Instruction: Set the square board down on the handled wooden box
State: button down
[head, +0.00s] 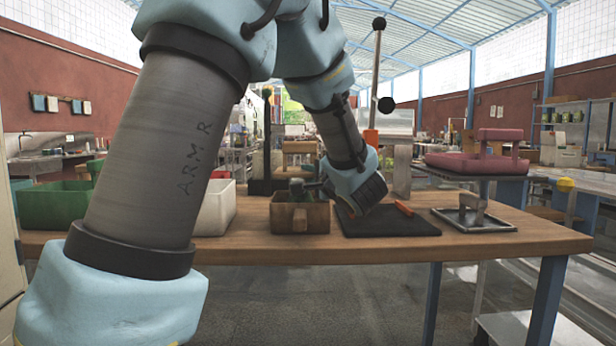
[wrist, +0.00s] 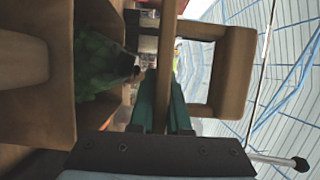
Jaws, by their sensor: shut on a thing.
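The handled wooden box (head: 314,219) stands on the table with a small handle on its front wall. A mottled green thing (wrist: 102,62) sits inside it and rises above the rim. The square board (wrist: 165,45) is wooden, with a square loop handle on top, which shows in the head view (head: 300,147). My gripper (wrist: 164,85) is shut on the board's edge, one teal finger on each face. The board is roughly level above the box (wrist: 62,105), apart from it, with a gap at the green thing's top. In the head view my wrist partly hides the gripper.
A dark mat (head: 390,222) with an orange-handled thing (head: 403,208) lies right of the box. Beyond it is a metal tray (head: 475,222). A white bin (head: 216,212) and green bin (head: 52,208) stand left. A tall lever (head: 376,75) rises behind my wrist.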

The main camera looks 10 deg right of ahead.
jog(key=shift+r+p, duration=0.15)
jog(key=shift+p, duration=0.8)
jog(key=shift+f+b, duration=0.4)
jog(key=shift+f, duration=1.75)
jog(key=shift+s+a+f+b, duration=0.15)
jog(key=shift+f+b, duration=0.2)
jog(key=shift+f, duration=0.6)
jog(key=shift+s+d+f+b, duration=0.1)
jog(key=shift+f+b, duration=0.25)
jog(key=shift+f, duration=0.65)
jog(key=shift+s+a+f+b, duration=0.15)
jog(key=shift+f+b, duration=0.2)
jog(key=shift+f, duration=0.6)
jog(key=c, duration=1)
grip_release()
jog(key=shift+w+d+r+p, duration=0.1)
jog(key=shift+w+r+p, duration=0.05)
jog(key=shift+r+p, duration=1.5)
jog(key=shift+w+d+r+p, duration=0.1)
jog(key=shift+r+p, duration=1.05)
jog(key=shift+p, duration=1)
jog(key=shift+o, duration=0.5)
jog(key=shift+r+p, duration=0.55)
jog(key=shift+w+r+p, duration=0.1)
jog(key=shift+r+p, duration=1.4)
jog(key=shift+p, duration=0.05)
